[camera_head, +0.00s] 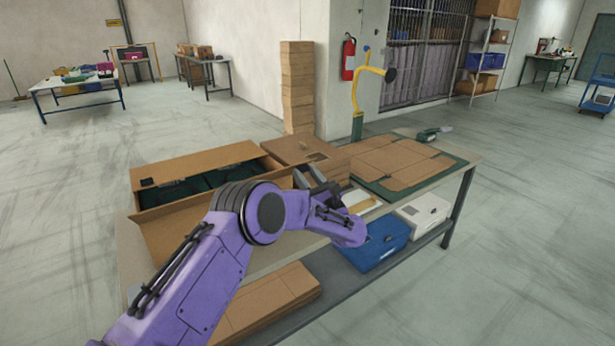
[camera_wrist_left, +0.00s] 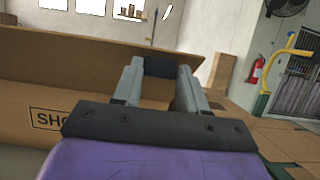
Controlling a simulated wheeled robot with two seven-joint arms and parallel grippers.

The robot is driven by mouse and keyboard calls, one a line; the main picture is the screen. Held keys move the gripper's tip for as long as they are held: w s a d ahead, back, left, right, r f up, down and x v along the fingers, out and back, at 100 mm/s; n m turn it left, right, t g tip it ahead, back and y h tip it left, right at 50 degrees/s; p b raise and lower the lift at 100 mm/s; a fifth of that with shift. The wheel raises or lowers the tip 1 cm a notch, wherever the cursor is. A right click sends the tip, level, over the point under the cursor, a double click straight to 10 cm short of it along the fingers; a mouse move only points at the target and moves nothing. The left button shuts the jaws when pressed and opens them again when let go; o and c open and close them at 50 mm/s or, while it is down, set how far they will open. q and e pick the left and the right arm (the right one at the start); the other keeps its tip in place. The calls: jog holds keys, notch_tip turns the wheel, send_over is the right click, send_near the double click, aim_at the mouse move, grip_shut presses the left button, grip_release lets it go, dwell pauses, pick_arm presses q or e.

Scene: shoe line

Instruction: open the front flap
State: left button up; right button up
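An open cardboard box (camera_head: 200,160) stands on the left part of the table, with dark green contents inside. Its back panel stands up; a brown panel (camera_head: 160,240) slopes outward at its front side, partly hidden by my arm. In the left wrist view, a cardboard panel with a partly covered "SHO" label (camera_wrist_left: 45,118) lies at lower left, and a long panel (camera_wrist_left: 85,60) rises behind. My left gripper (camera_head: 316,182) is above the table at the box's right end. Its fingers (camera_wrist_left: 158,85) stand apart, with no flap visibly held. My right gripper is not in view.
Folded cardboard (camera_head: 400,160) lies on a green mat at the table's right. A stack of brown flat cartons (camera_head: 300,150) is beside the box. A blue bin (camera_head: 378,245) and a white box (camera_head: 424,212) sit on the lower shelf. A yellow post (camera_head: 358,90) stands behind.

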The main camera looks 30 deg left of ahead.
pick_arm(q)
grip_shut()
jog(key=a+r+h, duration=0.1)
jog(key=a+r+h+b, duration=0.1)
jog(key=w+a+r+g+h, duration=0.1)
jog(key=r, duration=0.1)
jog(key=shift+w+r+b, duration=0.1)
jog(key=shift+b, duration=0.25)
jog(key=shift+a+r, duration=0.1)
jog(key=shift+r, duration=0.15)
jog(key=o, duration=1)
grip_release()
jog(key=shift+o, duration=0.2)
jog(key=r+b+v, duration=0.1)
jog(key=b+v, duration=0.1)
jog(key=v, duration=0.8)
jog(key=shift+d+f+b, duration=0.25)
jog(key=shift+f+b, duration=0.15)
